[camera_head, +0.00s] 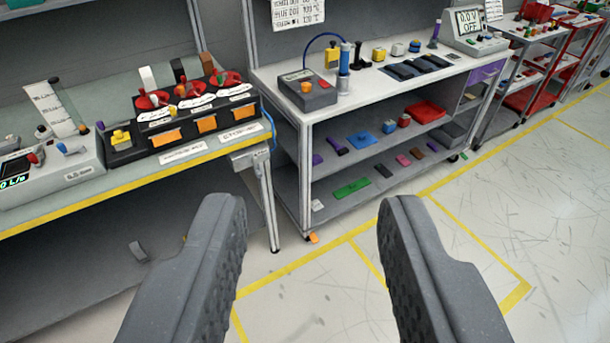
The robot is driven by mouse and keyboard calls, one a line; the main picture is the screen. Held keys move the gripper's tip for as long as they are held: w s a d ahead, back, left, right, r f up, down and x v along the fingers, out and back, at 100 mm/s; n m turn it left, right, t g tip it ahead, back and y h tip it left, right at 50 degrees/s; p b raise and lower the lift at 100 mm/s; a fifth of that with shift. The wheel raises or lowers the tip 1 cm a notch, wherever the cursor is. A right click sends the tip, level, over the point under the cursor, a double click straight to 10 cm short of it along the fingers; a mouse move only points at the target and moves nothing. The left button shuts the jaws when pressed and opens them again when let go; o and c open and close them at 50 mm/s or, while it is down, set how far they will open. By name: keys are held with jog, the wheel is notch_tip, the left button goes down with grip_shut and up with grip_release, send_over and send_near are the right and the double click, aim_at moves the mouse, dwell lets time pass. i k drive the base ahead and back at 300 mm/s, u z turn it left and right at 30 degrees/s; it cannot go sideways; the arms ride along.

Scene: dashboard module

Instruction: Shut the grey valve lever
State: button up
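My gripper (311,212) is open and empty, its two dark grey fingers wide apart in the foreground. It is in front of the benches, apart from everything on them. At the far left a light grey box (80,166) with a green flow readout, partly cut off by the frame edge, carries several small controls.
A black module (150,150) with red parts and orange switches stands beside the grey box on a yellow-edged bench (120,187). A white shelf cart (400,98) with tools and a meter (475,30) stands right of it. The floor (420,235) at lower right is clear.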

aim_at(254, 159)
jog(key=z, duration=0.15)
jog(key=i, duration=1)
jog(key=u, duration=0.05)
